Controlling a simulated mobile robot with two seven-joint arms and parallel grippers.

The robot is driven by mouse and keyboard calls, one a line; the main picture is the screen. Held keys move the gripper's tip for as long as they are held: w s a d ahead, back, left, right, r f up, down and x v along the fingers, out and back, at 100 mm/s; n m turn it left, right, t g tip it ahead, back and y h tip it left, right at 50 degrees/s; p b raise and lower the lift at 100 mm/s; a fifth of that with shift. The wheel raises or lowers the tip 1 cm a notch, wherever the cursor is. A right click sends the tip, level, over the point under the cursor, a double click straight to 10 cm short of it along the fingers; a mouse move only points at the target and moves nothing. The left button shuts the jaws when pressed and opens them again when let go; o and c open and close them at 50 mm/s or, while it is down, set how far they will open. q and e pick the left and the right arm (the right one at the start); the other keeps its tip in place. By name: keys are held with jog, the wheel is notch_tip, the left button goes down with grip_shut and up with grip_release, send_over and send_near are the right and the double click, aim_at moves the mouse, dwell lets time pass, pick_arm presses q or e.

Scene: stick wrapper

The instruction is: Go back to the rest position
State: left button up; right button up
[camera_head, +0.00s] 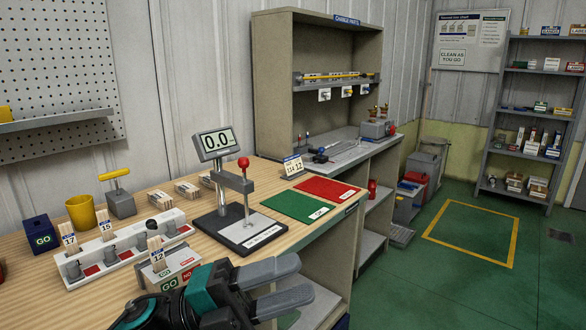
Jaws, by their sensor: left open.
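My left gripper (300,279) is at the bottom centre, in front of the wooden bench's front edge. Its two grey fingers point right and stand apart, with nothing between them. Just behind it is a small box (168,272) with GO and NO labels and a stack of sticks marked 12. The gripper overlaps that box's lower right in the picture; I cannot tell whether they touch. My right gripper is not in view.
On the bench (150,188) stand a white rack (118,250) with stick bundles, a 0.0 gauge (214,143) with red-knobbed lever, a yellow cup (80,212), and green (300,206) and red (325,189) mats. A shelf cabinet (275,60) stands behind. Green floor is open at right.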

pick_arm(q)
jog(key=w+a+f+n+t+y, duration=0.2)
jog(key=a+f+n+t+y, duration=0.45)
jog(key=n, duration=0.65)
jog(key=w+a+f+n+t+y, duration=0.2)
jog(key=a+f+n+t+y, duration=0.2)
jog(key=f+n+t+y, duration=0.5)
jog(key=s+a+f+n+g+y, duration=0.2)
jog(key=s+f+n, duration=0.3)
jog(key=f, duration=0.5)
jog(key=s+a+f+n+g+y, duration=0.2)
jog(key=s+a+f+n+g, duration=0.2)
jog(key=s+f, duration=0.4)
jog(key=shift+f+n+y+p, duration=0.35)
jog(key=shift+f+n, duration=0.45)
jog(key=shift+f, duration=0.05)
jog(key=shift+o, duration=0.2)
jog(key=shift+w, duration=0.15)
